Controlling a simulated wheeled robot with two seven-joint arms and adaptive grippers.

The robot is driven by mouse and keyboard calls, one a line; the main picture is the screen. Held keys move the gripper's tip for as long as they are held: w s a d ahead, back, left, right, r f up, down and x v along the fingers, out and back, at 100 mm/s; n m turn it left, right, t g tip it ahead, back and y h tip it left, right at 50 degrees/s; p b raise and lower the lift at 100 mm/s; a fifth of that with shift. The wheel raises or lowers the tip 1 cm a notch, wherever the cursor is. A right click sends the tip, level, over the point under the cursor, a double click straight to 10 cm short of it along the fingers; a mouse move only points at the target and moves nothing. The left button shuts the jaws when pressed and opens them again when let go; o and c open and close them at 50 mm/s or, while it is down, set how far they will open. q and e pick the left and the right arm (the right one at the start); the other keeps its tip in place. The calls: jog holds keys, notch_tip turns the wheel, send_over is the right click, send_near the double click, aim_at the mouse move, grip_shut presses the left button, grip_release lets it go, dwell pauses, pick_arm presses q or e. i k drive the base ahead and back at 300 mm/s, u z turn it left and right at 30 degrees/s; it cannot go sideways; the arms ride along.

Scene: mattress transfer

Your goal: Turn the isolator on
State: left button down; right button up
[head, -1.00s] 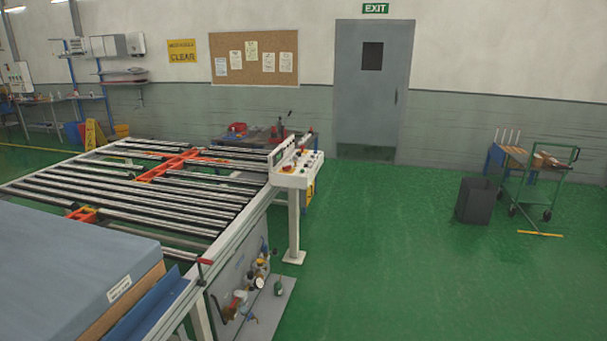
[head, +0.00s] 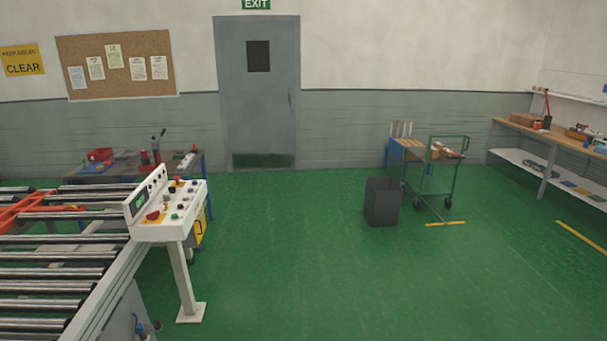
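A white control console (head: 170,212) stands on a post at the right end of the roller conveyor. Its sloped top carries several buttons and knobs, and a red knob on a yellow plate (head: 153,216) sits at its left. An upright panel with a small green display (head: 141,201) rises at its back. I cannot tell from here which control is the isolator, or its position. Neither of my grippers is in view.
The roller conveyor (head: 62,255) fills the lower left. Open green floor (head: 300,270) lies to the right of the console. A dark bin (head: 382,202) and a green trolley (head: 447,172) stand further back. A workbench (head: 560,142) lines the right wall.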

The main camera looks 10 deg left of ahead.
aim_at(154, 215)
jog(key=u, duration=0.1)
jog(key=i, duration=1.75)
jog(key=u, duration=1.1)
jog(key=i, duration=0.9)
jog(key=u, duration=1.05)
